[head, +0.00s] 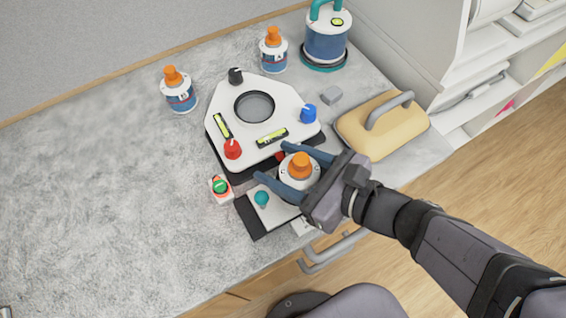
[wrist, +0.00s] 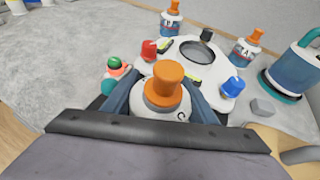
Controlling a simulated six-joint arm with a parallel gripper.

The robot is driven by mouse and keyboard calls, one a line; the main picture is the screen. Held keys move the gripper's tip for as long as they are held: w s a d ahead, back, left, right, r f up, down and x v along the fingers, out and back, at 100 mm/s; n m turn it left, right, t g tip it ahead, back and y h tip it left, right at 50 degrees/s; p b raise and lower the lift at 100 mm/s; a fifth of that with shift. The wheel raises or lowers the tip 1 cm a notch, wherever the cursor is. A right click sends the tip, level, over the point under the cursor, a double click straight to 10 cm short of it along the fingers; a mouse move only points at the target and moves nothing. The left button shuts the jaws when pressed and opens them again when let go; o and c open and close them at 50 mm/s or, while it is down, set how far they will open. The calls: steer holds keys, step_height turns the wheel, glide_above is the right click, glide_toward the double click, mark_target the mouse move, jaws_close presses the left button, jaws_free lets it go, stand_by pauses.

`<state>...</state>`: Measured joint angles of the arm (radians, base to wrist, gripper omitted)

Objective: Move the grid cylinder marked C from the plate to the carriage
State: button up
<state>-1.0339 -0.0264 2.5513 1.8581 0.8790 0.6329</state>
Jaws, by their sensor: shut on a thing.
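The grid cylinder marked C (head: 300,168) has a white top and an orange knob. My gripper (head: 272,161) is shut on it, with one dark blue finger on each side. In the wrist view, cylinder C (wrist: 165,96) is upright between the fingers, with its letter facing me. The white plate (head: 228,98) has an empty round recess. The carriage, a pale block with a teal knob (head: 262,198), is on a dark base in front of the plate. Cylinder C is over or beside the carriage's right part; I cannot tell whether it touches, as my gripper hides its underside.
Two other orange-knobbed cylinders (head: 178,90) (head: 273,50) stand behind the plate. A red-and-white button with a green top (head: 220,187) is left of the carriage. A yellow handled block (head: 382,127), a grey block (head: 331,95) and a blue canister (head: 326,40) are right. The left worktop is clear.

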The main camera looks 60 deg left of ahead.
mark_target(311, 177)
steer(key=o, duration=1)
steer(key=shift+s+d+f, duration=0.15)
steer(key=shift+d+f, duration=0.15)
steer(key=shift+f, duration=0.35)
steer(key=shift+a+r+p, duration=0.2)
steer(key=shift+r+p, duration=0.55)
steer(key=shift+p, duration=0.1)
steer(key=shift+w+f+b, duration=0.25)
steer(key=shift+b, duration=0.55)
steer(key=b+v, duration=0.2)
steer(key=b, duration=0.1)
steer(key=shift+d+r, duration=0.2)
steer(key=shift+r, duration=0.05)
steer(key=shift+w+d+r, duration=0.4)
steer(key=shift+d+r, duration=0.25)
steer(key=shift+d, duration=0.1)
steer(key=shift+w+d+r, duration=0.1)
steer(key=shift+d+r, duration=0.1)
steer(key=shift+d, duration=0.2)
